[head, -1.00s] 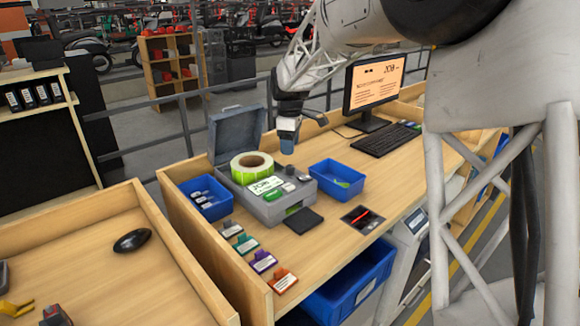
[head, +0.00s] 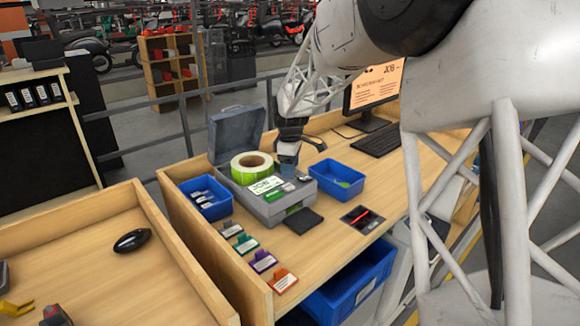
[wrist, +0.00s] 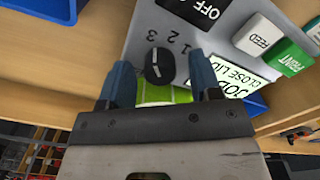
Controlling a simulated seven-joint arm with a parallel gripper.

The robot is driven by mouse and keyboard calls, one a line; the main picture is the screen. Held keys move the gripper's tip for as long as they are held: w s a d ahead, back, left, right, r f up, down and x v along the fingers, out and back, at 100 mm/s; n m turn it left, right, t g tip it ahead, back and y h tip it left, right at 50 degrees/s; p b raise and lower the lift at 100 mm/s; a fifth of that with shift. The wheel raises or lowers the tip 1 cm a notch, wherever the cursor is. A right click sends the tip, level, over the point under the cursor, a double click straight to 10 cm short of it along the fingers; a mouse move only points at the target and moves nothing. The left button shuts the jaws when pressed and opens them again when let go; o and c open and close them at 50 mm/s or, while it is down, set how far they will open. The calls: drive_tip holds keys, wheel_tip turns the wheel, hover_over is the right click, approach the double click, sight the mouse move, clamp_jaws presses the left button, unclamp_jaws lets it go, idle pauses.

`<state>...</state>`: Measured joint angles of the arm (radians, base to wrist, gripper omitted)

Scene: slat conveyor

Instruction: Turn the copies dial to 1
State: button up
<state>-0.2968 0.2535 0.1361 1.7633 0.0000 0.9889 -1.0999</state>
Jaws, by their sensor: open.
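The copies dial (wrist: 160,67) is a black knob with a white line on the printer's grey panel. The digits 1, 2 and 3 are printed beside it, and the line appears to point toward the 3. My gripper (wrist: 163,82) is open, its two blue fingers on either side of the dial; I cannot tell whether they touch it. In the head view my gripper (head: 288,165) is low over the back of the grey label printer (head: 270,210), and the dial cannot be made out there. The printer's lid (head: 237,133) stands open behind a green label roll (head: 250,164).
The panel also bears a black OFF switch (wrist: 197,10), a white FEED button (wrist: 258,36) and a green PRINT button (wrist: 291,57). Blue bins stand left (head: 205,198) and right (head: 336,177) of the printer. A monitor (head: 374,88) and keyboard (head: 382,141) are farther back.

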drive_tip(key=shift+f, duration=0.1)
drive_tip(key=shift+c, duration=0.5)
drive_tip(key=c, duration=0.8)
drive_tip(key=shift+c, duration=0.2)
drive_tip(key=shift+m, duration=0.4)
drive_tip(key=m, duration=1.1)
drive_tip(key=shift+m, duration=2.1)
